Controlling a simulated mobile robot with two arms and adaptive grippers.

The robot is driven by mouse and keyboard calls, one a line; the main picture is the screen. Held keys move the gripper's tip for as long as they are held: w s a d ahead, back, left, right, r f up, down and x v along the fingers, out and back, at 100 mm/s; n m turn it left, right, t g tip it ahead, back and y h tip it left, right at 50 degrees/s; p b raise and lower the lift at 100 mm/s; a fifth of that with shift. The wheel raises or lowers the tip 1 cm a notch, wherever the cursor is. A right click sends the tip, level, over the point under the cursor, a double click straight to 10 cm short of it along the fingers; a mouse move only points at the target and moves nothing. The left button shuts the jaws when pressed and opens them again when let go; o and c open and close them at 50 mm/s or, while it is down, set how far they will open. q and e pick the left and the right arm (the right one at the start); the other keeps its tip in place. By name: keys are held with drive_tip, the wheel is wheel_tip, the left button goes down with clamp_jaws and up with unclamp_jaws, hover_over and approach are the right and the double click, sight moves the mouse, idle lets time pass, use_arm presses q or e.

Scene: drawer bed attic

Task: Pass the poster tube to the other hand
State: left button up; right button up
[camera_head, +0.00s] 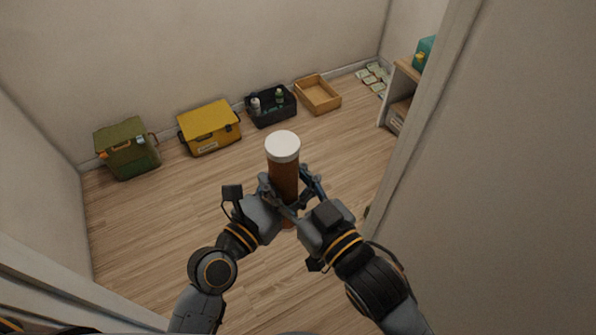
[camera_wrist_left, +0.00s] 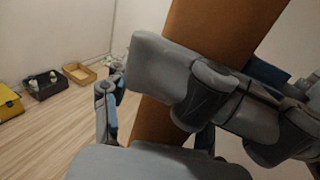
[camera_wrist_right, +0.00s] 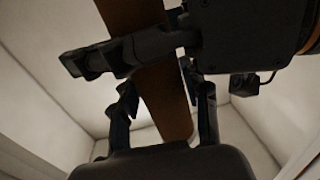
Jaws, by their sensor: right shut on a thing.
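My right gripper (camera_head: 308,192) is shut on the tube from the right. The tube also runs between my right fingers in the right wrist view (camera_wrist_right: 165,100). My left gripper (camera_head: 272,196) is at the tube from the left, close to the right gripper. In the left wrist view its fingers stand apart either side of the tube (camera_wrist_left: 160,118). The grippers overlap and hide part of the tube and the contacts.
Along the back wall stand a green box (camera_head: 128,150), a yellow box (camera_head: 209,128), a black crate (camera_head: 270,108) with bottles and a wooden tray (camera_head: 317,95). A shelf (camera_head: 399,92) is at the right, behind a near wall edge (camera_head: 425,125). The wooden floor between is clear.

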use_arm(q)
drive_tip(key=shift+w+d, duration=0.25)
drive_tip(key=shift+w, duration=0.15)
drive_tip(key=shift+a, duration=0.2)
clamp_jaws()
drive_tip(key=shift+d, duration=0.1)
use_arm(e)
drive_tip(key=o, duration=1.3)
